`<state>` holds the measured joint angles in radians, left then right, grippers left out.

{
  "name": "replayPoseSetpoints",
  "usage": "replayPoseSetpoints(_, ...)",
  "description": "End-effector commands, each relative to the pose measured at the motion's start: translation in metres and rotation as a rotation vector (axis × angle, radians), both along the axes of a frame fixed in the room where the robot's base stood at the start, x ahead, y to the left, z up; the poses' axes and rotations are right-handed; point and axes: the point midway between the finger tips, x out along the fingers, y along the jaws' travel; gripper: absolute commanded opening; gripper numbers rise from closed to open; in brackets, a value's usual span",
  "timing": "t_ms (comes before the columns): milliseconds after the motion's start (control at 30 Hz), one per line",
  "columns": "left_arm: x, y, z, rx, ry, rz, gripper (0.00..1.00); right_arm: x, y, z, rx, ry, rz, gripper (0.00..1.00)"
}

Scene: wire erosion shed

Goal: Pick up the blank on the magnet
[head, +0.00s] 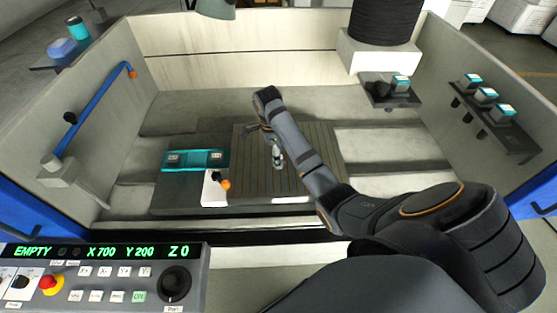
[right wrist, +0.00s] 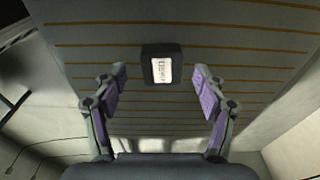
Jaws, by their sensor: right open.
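The blank (right wrist: 162,65) is a small dark block with a white printed label. In the right wrist view it rests on the striped grey magnet plate (right wrist: 230,45), which also shows in the head view (head: 310,160). My right gripper (right wrist: 159,88) is open, with its purple-padded fingers spread to the left and right. The blank appears between and slightly beyond the fingertips, and neither finger touches it. In the head view my right arm reaches over the plate and the gripper (head: 278,158) points down; I cannot make out the blank there. My left gripper is not in view.
Tank walls surround the plate. Shelves with teal-topped pieces (head: 487,95) hang at the right. A control panel (head: 105,275) reading EMPTY stands front left.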

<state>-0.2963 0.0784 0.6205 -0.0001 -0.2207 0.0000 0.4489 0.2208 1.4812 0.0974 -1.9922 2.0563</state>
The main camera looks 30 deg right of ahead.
Motion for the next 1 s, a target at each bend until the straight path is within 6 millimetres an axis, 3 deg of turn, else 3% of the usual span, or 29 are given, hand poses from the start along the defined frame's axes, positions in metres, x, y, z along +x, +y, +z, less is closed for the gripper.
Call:
replayPoseSetpoints(100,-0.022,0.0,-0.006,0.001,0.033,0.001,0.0,0.0,-0.001,-0.009,0.0,-0.001,0.0,0.71)
replayPoseSetpoints(267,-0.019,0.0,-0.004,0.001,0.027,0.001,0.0,0.0,-0.001,-0.007,0.0,-0.001,0.0,0.7)
replayPoseSetpoints(500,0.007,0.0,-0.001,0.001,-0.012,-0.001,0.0,0.0,-0.001,-0.007,0.0,-0.001,0.0,0.38)
replayPoseSetpoints(767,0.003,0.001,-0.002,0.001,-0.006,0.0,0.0,0.0,-0.001,-0.008,0.001,-0.001,0.0,0.02)
replayPoseSetpoints(1000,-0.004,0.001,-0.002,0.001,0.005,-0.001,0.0,0.0,0.0,-0.007,0.001,-0.002,0.0,0.0)
